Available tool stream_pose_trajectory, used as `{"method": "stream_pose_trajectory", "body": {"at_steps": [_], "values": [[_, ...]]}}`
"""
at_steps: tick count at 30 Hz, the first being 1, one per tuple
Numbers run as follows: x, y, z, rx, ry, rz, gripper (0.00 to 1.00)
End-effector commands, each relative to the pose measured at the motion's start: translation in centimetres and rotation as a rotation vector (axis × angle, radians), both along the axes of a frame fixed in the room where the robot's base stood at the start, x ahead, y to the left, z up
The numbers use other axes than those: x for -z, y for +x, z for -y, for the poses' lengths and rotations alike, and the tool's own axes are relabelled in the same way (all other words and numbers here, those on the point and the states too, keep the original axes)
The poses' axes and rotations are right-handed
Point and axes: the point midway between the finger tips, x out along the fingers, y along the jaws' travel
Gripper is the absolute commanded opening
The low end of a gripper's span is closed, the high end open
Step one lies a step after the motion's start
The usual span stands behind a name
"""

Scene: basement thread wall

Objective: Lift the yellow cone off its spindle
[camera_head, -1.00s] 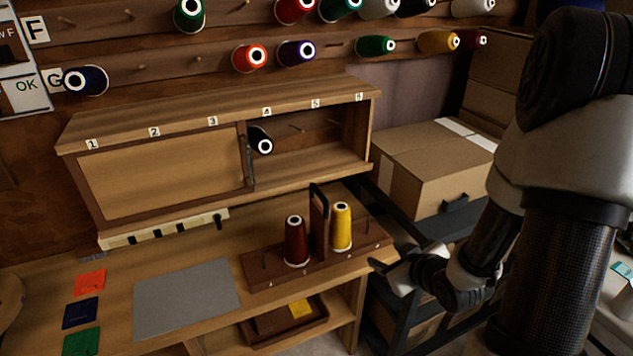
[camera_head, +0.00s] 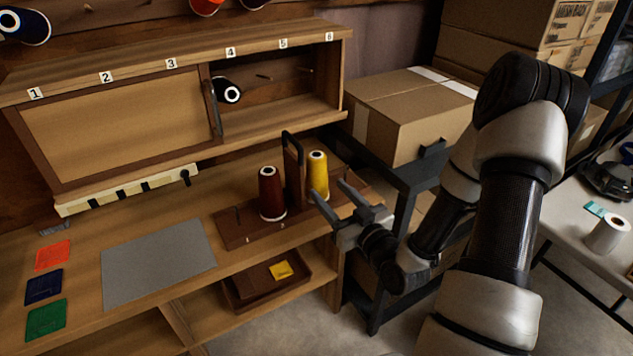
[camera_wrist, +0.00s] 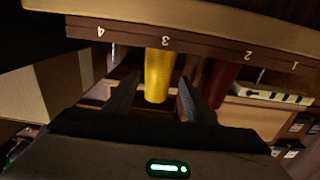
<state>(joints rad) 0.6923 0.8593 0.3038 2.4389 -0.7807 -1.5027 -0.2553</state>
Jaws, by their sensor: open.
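The yellow cone (camera_head: 318,174) stands upright on the wooden spindle board (camera_head: 236,237), just right of the board's dark upright handle (camera_head: 293,165). My gripper (camera_head: 330,190) is open, in front of and to the right of the cone, with its fingers pointing toward it. In the wrist view the yellow cone (camera_wrist: 158,75) appears upside down, between the two open fingers (camera_wrist: 155,98) in the picture. I cannot tell how far the fingertips reach along it. The spindle inside the cone is hidden. A dark red cone (camera_head: 271,192) stands left of the handle.
A wooden cabinet (camera_head: 110,120) with a black cone (camera_head: 228,91) stands behind. A cardboard box (camera_head: 405,110) sits on a dark rack at right. A grey mat (camera_head: 158,260) lies left of the board. A tray (camera_head: 262,290) rests on the lower shelf.

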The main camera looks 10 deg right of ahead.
Motion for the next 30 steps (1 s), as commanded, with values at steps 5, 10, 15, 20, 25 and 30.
{"method": "stream_pose_trajectory", "body": {"at_steps": [5,10,15,20,25,30], "values": [[0.1,2.0,-0.7,0.000,0.000,-0.001,0.50],[0.2,3.2,-1.0,-0.002,0.000,0.000,0.50],[0.6,5.7,-1.7,-0.002,0.000,0.001,0.50],[0.5,7.2,-2.2,-0.001,0.000,0.000,0.50],[0.4,7.3,-2.2,0.000,0.001,-0.001,0.50],[0.4,7.3,-2.2,0.000,0.001,-0.001,0.35]]}}
